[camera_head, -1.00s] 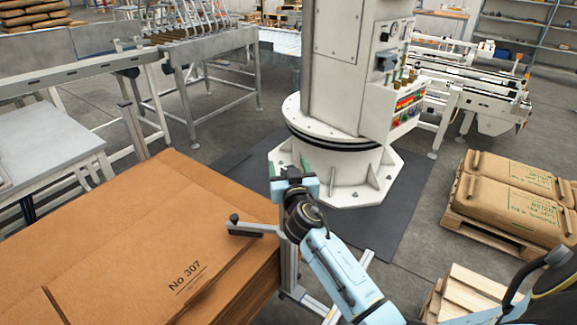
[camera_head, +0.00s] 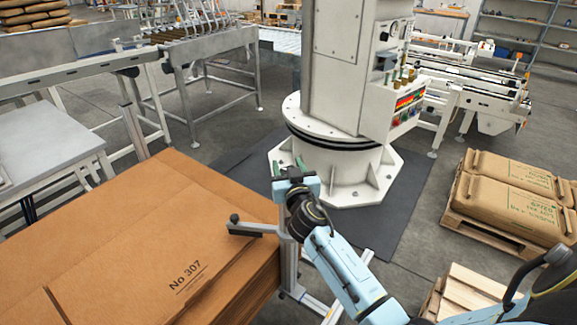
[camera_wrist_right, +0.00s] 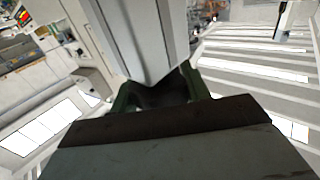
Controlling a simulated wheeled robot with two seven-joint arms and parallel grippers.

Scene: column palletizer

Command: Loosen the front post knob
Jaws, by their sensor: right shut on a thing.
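My right gripper (camera_head: 289,167) is at the top of the grey metal post (camera_head: 290,268) beside the front corner of the cardboard stack. In the head view its green fingertips show beyond the dark palm. In the right wrist view the green fingers (camera_wrist_right: 157,92) are shut on a dark piece, the front post knob (camera_wrist_right: 160,97), mostly hidden by the gripper. A pale upright face (camera_wrist_right: 140,35) rises just beyond it. My left gripper is not in view.
A stack of brown cardboard sheets (camera_head: 120,235) lies left of the post, with a dark bracket arm (camera_head: 250,228) reaching over its edge. The white palletizer column (camera_head: 340,170) stands behind on a dark mat. Sacks (camera_head: 515,190) on a pallet lie right.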

